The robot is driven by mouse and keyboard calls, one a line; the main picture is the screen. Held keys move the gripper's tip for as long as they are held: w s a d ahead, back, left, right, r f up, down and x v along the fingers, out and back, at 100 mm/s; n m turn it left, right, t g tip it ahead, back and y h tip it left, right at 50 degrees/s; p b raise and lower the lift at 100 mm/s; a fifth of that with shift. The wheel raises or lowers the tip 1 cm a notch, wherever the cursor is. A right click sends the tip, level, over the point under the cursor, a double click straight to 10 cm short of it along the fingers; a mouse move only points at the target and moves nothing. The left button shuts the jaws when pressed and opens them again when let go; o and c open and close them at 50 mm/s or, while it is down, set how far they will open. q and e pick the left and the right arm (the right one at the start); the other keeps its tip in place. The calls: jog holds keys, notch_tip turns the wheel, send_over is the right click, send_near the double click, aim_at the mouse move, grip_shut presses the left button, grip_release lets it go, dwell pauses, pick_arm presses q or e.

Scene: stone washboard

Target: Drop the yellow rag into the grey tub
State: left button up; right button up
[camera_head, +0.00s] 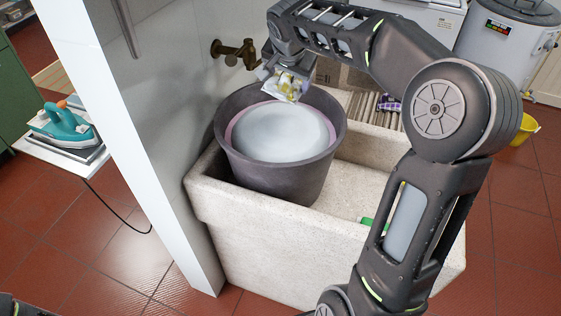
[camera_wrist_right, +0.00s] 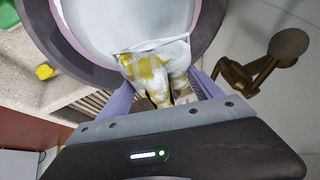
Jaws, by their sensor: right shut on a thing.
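The grey tub (camera_head: 265,179) stands upright in the left part of the stone washboard basin. A pinkish ring and a rounded white mass show inside it. The yellow rag (camera_head: 291,84), patched yellow and white, hangs from my right gripper (camera_head: 285,88) at the tub's back rim in the head view. In the wrist view the rag (camera_wrist_right: 146,70) is pinched between the two lavender fingers, and its far end overlaps the white mass in the tub (camera_wrist_right: 85,50). I cannot tell whether they touch. My left gripper is out of view.
A brass tap (camera_head: 235,52) sticks out of the wall behind the tub. The stone basin (camera_head: 270,250) has free room right of the tub, with a green item (camera_head: 367,222) in it. A ribbed board and purple cloth (camera_head: 389,103) lie behind. A white wall edge stands left.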

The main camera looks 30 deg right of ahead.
aim_at(288, 85)
jog(key=shift+f+b, duration=1.25)
jog(key=shift+f, duration=1.15)
jog(key=o, duration=1.5)
jog(key=shift+c, duration=0.2)
jog(key=b+v, duration=0.1)
jog(key=v, duration=0.7)
jog(key=shift+f, duration=0.1)
